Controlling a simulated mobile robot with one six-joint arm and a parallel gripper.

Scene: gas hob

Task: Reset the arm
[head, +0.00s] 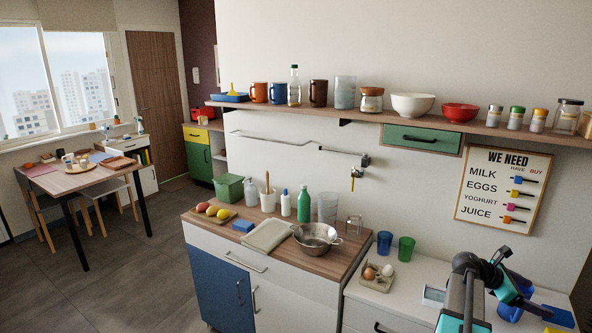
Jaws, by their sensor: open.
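My arm rises at the lower right, with teal links and black joints bent over the white counter (408,272). My gripper (541,311) is at the dark end of the arm, low near the right edge. It is small and partly covered by the arm links; it looks open, and I see nothing held in it. Blue items (509,312) lie below and beside it on the counter; I cannot tell whether it touches them.
A blue cup (384,243), a green cup (406,249) and an egg tray (376,277) stand left of my arm. A metal colander (316,238) sits on the wooden worktop. A long shelf (340,112) with mugs, jars and bowls runs above.

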